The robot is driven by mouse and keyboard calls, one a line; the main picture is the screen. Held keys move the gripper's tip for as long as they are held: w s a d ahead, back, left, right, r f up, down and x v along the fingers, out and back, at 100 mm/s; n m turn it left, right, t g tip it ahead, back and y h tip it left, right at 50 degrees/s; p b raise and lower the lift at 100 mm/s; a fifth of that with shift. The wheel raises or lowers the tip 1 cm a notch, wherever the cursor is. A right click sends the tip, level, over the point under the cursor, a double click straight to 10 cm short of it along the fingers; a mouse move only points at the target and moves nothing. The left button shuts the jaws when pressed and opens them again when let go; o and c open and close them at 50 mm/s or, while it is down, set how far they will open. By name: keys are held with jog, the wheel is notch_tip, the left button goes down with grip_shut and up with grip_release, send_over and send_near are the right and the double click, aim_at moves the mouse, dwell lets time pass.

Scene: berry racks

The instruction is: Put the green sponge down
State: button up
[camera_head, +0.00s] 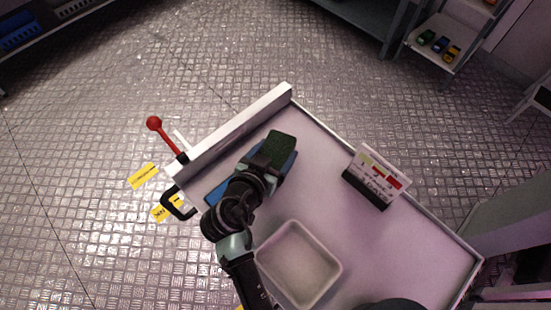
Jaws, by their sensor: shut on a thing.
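A dark green sponge (281,147) shows at the tip of my gripper (271,158). My gripper is shut on the sponge, with my arm reaching up from the bottom of the view. The sponge is over a blue flat thing (289,167) on the table, partly hidden by my gripper and arm. I cannot tell whether the sponge touches the blue surface or is held just above it.
The light table (422,246) has a raised white bar (240,126) along its upper left edge. A pale empty tray (330,249) lies right of my arm. A small sign on a black stand (378,177) stands farther right. A red-knobbed lever (155,124) sticks out at left.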

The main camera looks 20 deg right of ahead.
aim_at(275, 163)
jog(key=shift+f, duration=1.9)
jog(key=shift+f+b, duration=0.4)
jog(key=shift+b, duration=0.25)
